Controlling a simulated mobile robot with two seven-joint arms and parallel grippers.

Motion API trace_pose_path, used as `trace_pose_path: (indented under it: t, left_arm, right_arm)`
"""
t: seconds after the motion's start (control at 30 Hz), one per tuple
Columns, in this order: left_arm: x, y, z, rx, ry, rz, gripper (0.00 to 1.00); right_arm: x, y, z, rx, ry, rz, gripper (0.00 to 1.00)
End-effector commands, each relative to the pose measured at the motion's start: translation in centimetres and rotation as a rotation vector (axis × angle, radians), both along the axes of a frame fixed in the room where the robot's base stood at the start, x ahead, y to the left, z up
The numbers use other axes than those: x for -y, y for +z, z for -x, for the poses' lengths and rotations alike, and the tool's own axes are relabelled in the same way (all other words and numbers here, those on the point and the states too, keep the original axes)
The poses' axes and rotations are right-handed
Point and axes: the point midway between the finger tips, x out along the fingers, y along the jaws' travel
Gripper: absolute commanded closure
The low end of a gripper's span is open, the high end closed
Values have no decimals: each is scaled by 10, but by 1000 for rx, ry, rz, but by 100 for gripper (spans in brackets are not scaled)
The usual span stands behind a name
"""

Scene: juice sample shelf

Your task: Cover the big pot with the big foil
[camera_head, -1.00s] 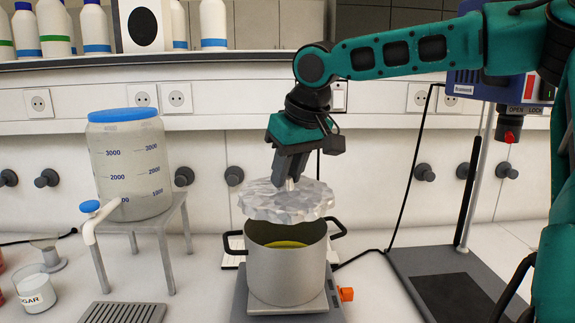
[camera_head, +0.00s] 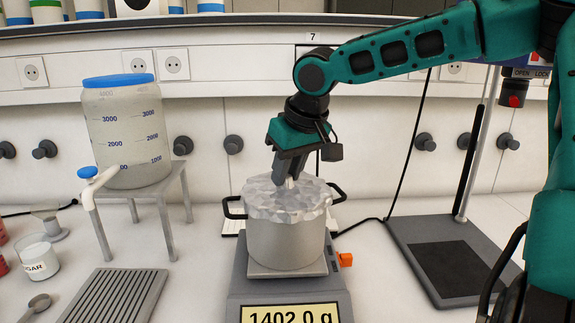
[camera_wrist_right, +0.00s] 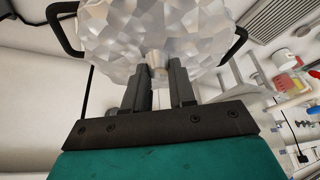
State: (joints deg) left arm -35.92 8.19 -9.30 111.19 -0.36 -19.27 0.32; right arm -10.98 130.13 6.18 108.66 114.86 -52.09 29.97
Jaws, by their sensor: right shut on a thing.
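The big pot (camera_head: 285,245) is grey metal with two black handles. It stands upright on a scale in the middle of the head view. The big foil (camera_head: 300,203), a crumpled silver disc with a small central knob, lies over the pot's mouth and hides its inside. My right gripper (camera_head: 290,182) points down and is shut on the foil's knob. In the right wrist view the fingers hold the knob (camera_wrist_right: 157,62) with the foil (camera_wrist_right: 150,28) spread beyond them, and the pot's handles (camera_wrist_right: 65,28) show at the sides. My left gripper is not in view.
The scale (camera_head: 285,291) reads 1402.0 g. A clear dispenser (camera_head: 127,135) on a metal stand is at the left, with a sugar jar (camera_head: 38,262) and a slotted grey tray (camera_head: 115,296) in front. A black stand base (camera_head: 447,268) is at the right.

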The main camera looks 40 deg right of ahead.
Motion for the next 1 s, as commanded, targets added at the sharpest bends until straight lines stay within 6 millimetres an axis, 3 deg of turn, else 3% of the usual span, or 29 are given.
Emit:
trace_pose_path:
  t: [0.3,0.33,0.6,0.87,1.0]
  left_arm:
    - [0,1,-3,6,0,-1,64]
    - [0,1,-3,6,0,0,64]
    - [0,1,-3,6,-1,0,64]
    - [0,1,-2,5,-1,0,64]
    - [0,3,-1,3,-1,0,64]
  right_arm:
    - [0,-1,0,0,0,0,100]
    - [0,-1,0,0,0,0,72]
    - [0,-1,0,0,0,0,46]
    - [0,0,0,0,0,0,45]
    - [-1,11,4,4,0,-1,45]
